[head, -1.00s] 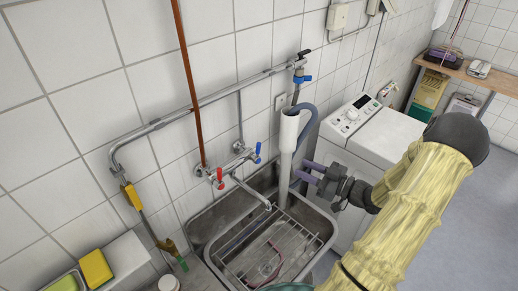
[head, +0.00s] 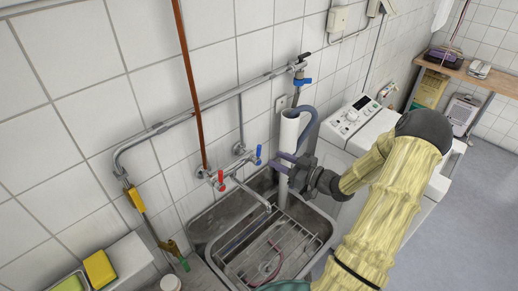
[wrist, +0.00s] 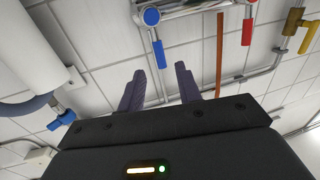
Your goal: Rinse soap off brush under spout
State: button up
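The mixer tap on the tiled wall has a red lever (head: 221,180) and a blue lever (head: 258,155). Its thin spout (head: 252,193) reaches over the steel sink (head: 212,222). My gripper (head: 279,162) is above the sink's back right, close to the blue lever and the white standpipe. In the wrist view its two purple fingers (wrist: 160,88) are apart with nothing between them. The blue lever (wrist: 158,50) shows beyond the fingertips, apart from them, with the red lever (wrist: 247,35) to its right. I cannot make out a brush in any view.
A white standpipe (head: 289,130) with a grey hose stands at the sink's back right. A wire rack (head: 265,245) lies in the sink with a red loop-like item on it. A washing machine (head: 350,125) is at right. Yellow sponges (head: 100,269) sit at lower left.

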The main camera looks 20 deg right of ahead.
aim_at(259, 151)
jog(key=p+x, duration=0.1)
jog(key=x, duration=0.7)
jog(key=shift+w+a+p, duration=0.1)
jog(key=shift+w+p, duration=0.05)
jog(key=shift+p, duration=0.25)
grip_shut()
